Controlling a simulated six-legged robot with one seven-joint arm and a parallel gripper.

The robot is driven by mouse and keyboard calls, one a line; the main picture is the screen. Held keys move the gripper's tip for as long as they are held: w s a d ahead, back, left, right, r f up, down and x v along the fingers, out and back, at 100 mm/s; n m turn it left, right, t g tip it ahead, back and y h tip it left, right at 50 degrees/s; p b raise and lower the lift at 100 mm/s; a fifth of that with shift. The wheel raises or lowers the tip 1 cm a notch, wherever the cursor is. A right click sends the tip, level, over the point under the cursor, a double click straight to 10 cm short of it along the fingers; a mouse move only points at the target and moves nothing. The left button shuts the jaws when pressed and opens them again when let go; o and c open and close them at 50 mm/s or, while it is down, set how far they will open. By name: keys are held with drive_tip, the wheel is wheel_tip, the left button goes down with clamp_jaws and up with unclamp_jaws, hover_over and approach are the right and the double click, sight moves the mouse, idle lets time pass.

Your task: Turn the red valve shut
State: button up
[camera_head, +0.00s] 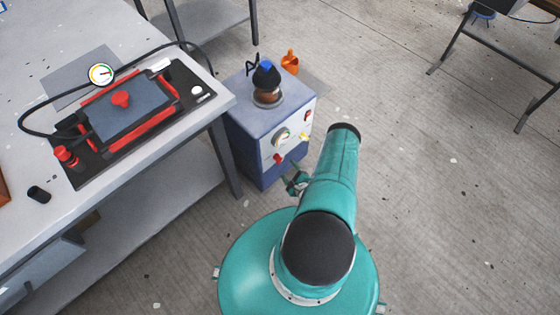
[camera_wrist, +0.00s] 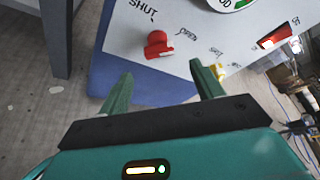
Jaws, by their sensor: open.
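The red valve (camera_wrist: 157,45) sits on the pale front panel (camera_wrist: 120,40) of a box-shaped unit, with the printed words SHUT and OPEN near it. I cannot tell clearly which word its handle points at. In the head view the same red valve (camera_head: 279,158) is low on the unit's front face. My gripper (camera_wrist: 161,72) is open and empty, its two green fingers spread just short of the valve and apart from it. In the head view my gripper (camera_head: 297,182) is partly hidden behind my arm.
A yellow valve (camera_wrist: 219,71) and a red switch (camera_wrist: 277,37) share the panel, near a gauge (camera_wrist: 232,3). A dark pot (camera_head: 266,76) and an orange item (camera_head: 290,62) top the unit. A workbench (camera_head: 190,140) stands close on the left.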

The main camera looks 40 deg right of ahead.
sight(281, 161)
drive_tip(key=x, duration=0.8)
drive_tip(key=shift+w, duration=0.15)
drive_tip(key=c, duration=1)
drive_tip(key=n+h, duration=0.1)
drive_tip(key=n, duration=0.1)
drive_tip(key=shift+n+t, duration=0.3)
drive_tip(key=shift+t, duration=0.1)
drive_tip(key=shift+n+h, duration=0.4)
drive_tip(key=shift+n, duration=0.1)
drive_tip(key=shift+r, duration=0.1)
drive_tip(key=o, duration=1)
drive_tip(key=shift+t, duration=0.3)
